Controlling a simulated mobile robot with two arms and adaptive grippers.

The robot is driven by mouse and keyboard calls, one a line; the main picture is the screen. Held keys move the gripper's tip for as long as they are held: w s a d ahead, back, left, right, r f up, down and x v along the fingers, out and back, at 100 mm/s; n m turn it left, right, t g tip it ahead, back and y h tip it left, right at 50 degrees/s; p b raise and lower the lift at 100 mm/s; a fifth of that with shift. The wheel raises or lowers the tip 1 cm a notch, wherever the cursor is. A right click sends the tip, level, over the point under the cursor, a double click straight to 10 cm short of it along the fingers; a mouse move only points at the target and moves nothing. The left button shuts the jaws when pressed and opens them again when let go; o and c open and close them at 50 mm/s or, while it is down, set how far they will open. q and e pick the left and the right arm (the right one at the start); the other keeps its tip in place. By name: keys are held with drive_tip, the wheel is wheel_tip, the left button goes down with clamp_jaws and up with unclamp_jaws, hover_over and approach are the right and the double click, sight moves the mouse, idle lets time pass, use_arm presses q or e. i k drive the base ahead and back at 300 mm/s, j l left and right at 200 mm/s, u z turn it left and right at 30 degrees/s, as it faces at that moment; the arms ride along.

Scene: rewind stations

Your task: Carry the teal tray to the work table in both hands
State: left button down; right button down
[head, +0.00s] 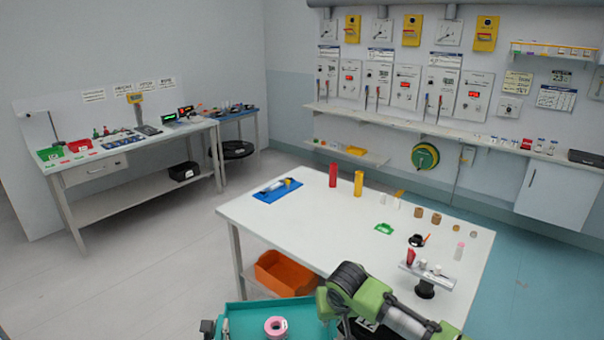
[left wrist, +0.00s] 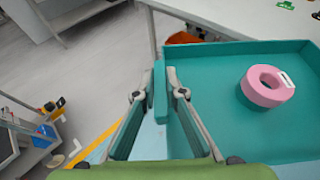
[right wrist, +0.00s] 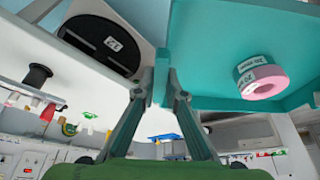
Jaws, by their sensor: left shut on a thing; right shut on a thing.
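The teal tray (head: 240,318) is at the bottom of the head view, at the near side of the white work table (head: 310,222). A pink ring-shaped roll (head: 276,327) with a white label lies in it. My left gripper (head: 208,327) is at the tray's left side; in the left wrist view its fingers (left wrist: 160,85) are shut on the tray wall (left wrist: 160,98). In the right wrist view my right gripper (right wrist: 160,85) is shut on the opposite wall of the tray (right wrist: 163,60). My right arm hides that grip in the head view.
The table carries a red cylinder (head: 333,175), a yellow cylinder (head: 358,184), a blue mat (head: 277,191) and several small items along its right side. A small stand (head: 428,274) is at the near right corner. An orange bin (head: 286,274) sits below. The table's middle is clear.

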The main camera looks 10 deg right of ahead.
sight(345, 218)
drive_tip(key=i+u, duration=0.15)
drive_tip(key=i, duration=0.65)
drive_tip(key=i+l+u, duration=0.15)
drive_tip(key=i, duration=0.65)
drive_tip(key=i+j+z, duration=0.1)
drive_tip(key=i, duration=0.4)
drive_tip(key=i+j+z, duration=0.15)
drive_tip(key=i, duration=0.35)
drive_tip(key=i+z, duration=0.1)
drive_tip(key=z, duration=0.3)
drive_tip(key=i+z, duration=0.1)
drive_tip(key=z, duration=0.3)
drive_tip(key=j+z, duration=0.1)
drive_tip(key=z, duration=0.3)
drive_tip(key=i+j+z, duration=0.15)
drive_tip(key=z, duration=0.25)
